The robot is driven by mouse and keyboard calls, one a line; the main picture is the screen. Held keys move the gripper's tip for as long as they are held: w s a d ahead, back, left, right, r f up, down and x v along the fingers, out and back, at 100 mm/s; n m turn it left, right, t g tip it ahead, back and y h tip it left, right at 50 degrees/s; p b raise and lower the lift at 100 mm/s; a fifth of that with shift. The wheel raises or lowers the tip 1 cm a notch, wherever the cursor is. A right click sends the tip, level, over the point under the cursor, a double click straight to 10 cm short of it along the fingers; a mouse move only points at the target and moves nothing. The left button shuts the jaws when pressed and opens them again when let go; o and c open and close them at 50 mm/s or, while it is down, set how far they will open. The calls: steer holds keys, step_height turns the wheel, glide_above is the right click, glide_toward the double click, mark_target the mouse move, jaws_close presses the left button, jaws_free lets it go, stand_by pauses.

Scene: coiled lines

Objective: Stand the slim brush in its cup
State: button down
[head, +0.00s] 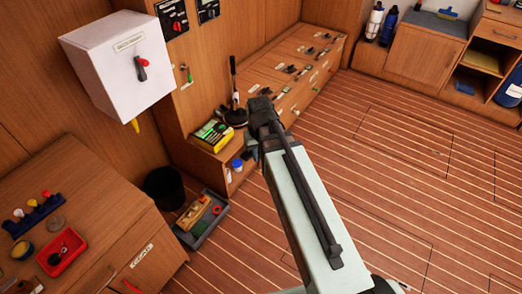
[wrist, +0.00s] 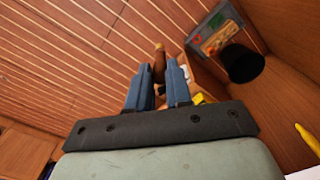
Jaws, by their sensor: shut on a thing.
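My gripper (head: 262,108) is at the far end of my arm, in front of the wooden counter in the head view. In the wrist view its two blue fingers (wrist: 158,84) are shut on a slim brown piece (wrist: 159,62), which looks like the brush's handle. Its tip sticks out beyond the fingers. The rest of the brush is hidden by the fingers, and in the head view my gripper hides it. A dark upright stick on a round dark base (head: 235,112) stands on the counter left of my gripper. I cannot tell which thing is the brush's cup.
A black bin (head: 164,187) and a grey tray (head: 190,238) with small items stand lower left. The striped floor (head: 400,170) on the right is mostly clear.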

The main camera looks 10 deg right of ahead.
steer(key=s+a+r+n, duration=0.3)
steer(key=s+a+n, duration=0.15)
steer(key=a, duration=1.95)
steer(key=s+a+r+n, duration=0.3)
steer(key=s+a, duration=0.2)
steer(key=a, duration=1.9)
steer(key=s+a+r+n, duration=0.3)
steer(key=s+a+n, duration=0.15)
steer(key=a, duration=1.95)
steer(key=w+a+r+m, duration=0.1)
steer(key=w+a, duration=0.1)
steer(key=a, duration=0.5)
steer(key=w+a+r+m, duration=0.1)
steer(key=w+a+r, duration=0.1)
steer(key=a, duration=0.6)
steer(key=shift+d+f, duration=0.15)
steer(key=shift+f, duration=1.1)
steer(key=shift+d+f, duration=0.1)
steer(key=shift+f, duration=1.15)
steer(key=shift+f, duration=2.65)
steer(key=c, duration=1)
jaws_free()
steer(key=shift+o, duration=0.2)
steer(key=shift+r, duration=0.1)
